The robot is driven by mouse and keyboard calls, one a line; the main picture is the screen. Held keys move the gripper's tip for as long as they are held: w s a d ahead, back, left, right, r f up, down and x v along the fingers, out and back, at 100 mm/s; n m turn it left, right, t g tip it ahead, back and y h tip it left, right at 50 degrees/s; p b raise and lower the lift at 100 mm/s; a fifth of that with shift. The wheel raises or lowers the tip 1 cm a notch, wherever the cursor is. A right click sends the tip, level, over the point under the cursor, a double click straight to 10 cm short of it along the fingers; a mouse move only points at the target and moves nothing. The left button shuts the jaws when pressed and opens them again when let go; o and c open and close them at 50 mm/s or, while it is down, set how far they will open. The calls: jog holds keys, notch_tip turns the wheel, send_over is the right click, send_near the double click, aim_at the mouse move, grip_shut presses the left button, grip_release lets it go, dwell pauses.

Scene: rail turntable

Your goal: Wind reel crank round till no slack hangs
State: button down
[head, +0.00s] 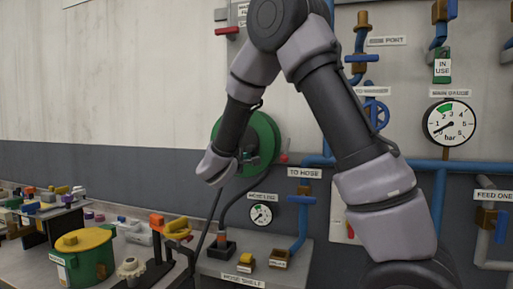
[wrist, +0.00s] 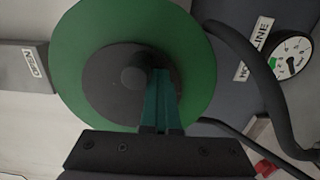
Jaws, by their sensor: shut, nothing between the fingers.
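The green reel (head: 266,134) is mounted on the wall, partly hidden by my arm in the head view. In the wrist view its green disc (wrist: 76,55) fills the upper left, with a dark hub and a round dark knob (wrist: 133,76) at its middle. I cannot make out the crank's full shape. My gripper (wrist: 162,74) is shut and empty, its teal fingers over the hub just beside the knob; I cannot tell whether they touch. A dark hose (head: 236,192) hangs in a bend below the reel, and a thick dark hose (wrist: 252,70) curves beside the disc in the wrist view.
Blue pipes and valves and the main gauge (head: 450,124) are on the right. A cluttered bench with a yellow-lidded green drum (head: 84,242) is at lower left.

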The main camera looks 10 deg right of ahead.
aim_at(254, 144)
jog(key=shift+s+d+r, duration=0.2)
jog(key=shift+d+r, duration=0.2)
jog(key=shift+r, duration=0.2)
dwell(0.3)
jog(key=shift+s+d+r, duration=0.15)
jog(key=shift+d+r, duration=0.05)
jog(key=shift+r, duration=0.45)
jog(key=shift+d+r, duration=0.1)
jog(key=shift+r, duration=0.6)
